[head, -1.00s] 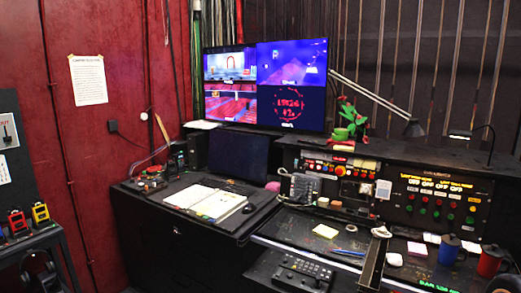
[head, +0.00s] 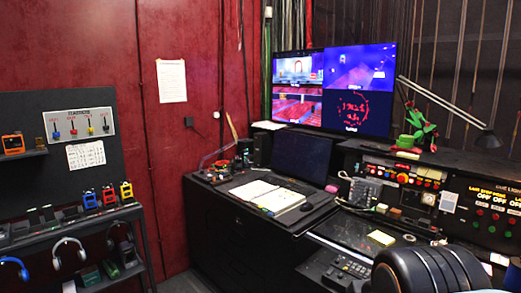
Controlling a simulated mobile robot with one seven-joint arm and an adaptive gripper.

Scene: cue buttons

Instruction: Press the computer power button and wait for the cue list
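A dark, blank computer screen (head: 301,155) stands on the left part of the black desk (head: 230,216). Small black boxes (head: 262,149) stand left of it against the red wall; one may be the computer, but I cannot tell. No power button can be made out at this size. A large lit monitor (head: 334,88) above shows four pictures, one with red digits. I see no readable cue list on the dark screen. My gripper is not in view; a rounded black link of my arm fills the lower right corner and hides part of the desk.
An open binder (head: 268,195) and a mouse lie before the dark screen. A rack with headsets (head: 68,254) stands at left. Floor shows between rack and desk.

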